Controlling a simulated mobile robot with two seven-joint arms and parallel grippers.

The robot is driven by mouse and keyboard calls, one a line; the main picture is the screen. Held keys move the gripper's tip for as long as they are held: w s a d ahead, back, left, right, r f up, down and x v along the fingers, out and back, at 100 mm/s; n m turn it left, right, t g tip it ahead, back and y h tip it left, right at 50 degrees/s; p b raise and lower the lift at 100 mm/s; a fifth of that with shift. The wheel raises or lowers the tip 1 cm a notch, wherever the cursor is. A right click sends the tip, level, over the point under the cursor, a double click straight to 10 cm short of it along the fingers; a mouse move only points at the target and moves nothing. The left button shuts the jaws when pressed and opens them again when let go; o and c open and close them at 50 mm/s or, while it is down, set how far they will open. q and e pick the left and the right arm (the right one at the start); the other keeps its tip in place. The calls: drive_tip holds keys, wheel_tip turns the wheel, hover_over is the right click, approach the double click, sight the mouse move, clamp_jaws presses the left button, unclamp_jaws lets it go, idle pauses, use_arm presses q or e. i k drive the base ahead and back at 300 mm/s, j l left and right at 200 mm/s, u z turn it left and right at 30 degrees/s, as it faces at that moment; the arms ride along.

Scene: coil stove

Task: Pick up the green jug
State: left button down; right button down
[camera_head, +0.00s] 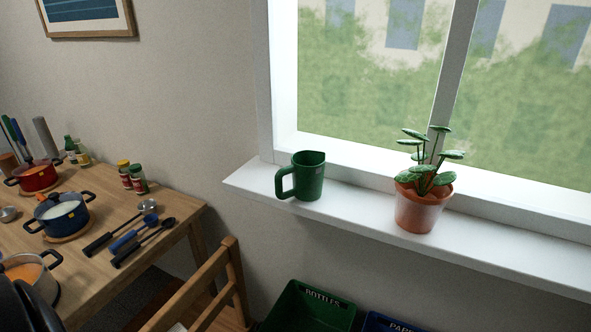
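The green jug (310,177) stands upright on the white window sill (261,180), near the sill's left end. Its handle points left in the camera_head view. Nothing touches the jug, and no gripper is near it. Neither my left nor my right gripper can be made out in this view. A dark rounded shape at the bottom left corner is too cut off to identify.
A potted plant (421,211) stands right of the jug. A wooden table (178,227) at left holds pots, utensils and spice jars. A wooden chair (205,279), a green bin (309,306) and a blue bin (385,323) are below the sill.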

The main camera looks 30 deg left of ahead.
sight(307, 169)
drive_tip(key=u, duration=1.1)
